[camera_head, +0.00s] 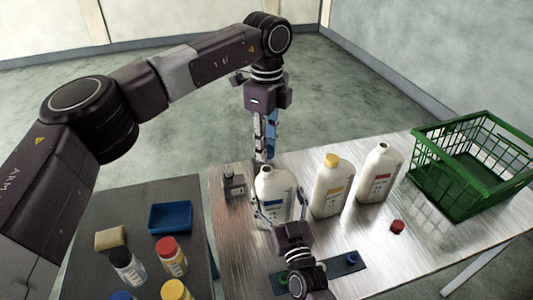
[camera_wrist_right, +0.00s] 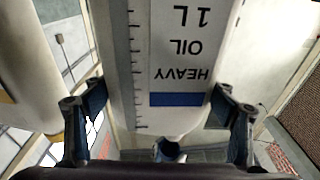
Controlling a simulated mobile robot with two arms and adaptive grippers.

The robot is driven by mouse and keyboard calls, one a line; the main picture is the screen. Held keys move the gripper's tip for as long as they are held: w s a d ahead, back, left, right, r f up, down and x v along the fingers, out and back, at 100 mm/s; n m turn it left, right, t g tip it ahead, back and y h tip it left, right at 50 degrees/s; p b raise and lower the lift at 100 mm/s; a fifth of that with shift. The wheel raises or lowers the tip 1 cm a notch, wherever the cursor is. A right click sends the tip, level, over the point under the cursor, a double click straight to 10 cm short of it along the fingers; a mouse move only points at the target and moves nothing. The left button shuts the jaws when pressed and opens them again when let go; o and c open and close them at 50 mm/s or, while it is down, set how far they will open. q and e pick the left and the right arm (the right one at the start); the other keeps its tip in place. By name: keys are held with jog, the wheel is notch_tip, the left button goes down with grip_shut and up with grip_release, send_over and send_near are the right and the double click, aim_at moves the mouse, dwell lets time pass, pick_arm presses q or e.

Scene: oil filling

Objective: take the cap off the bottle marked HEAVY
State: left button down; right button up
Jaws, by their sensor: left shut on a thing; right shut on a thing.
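My right gripper (camera_head: 279,207) is shut around the bottle body, one finger on each side. My left gripper (camera_head: 263,157) points down just above the bottle's neck, its fingers close together.
A yellow-capped bottle (camera_head: 331,186) and an uncapped bottle (camera_head: 379,173) stand to the right. A red cap (camera_head: 397,227) lies before them. A green basket (camera_head: 425,169) is at far right. A dark box (camera_head: 234,186) stands left of the HEAVY bottle. A blue strip (camera_head: 320,274) lies in front.

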jog(key=o, duration=2.5)
jog(key=shift+c, duration=0.2)
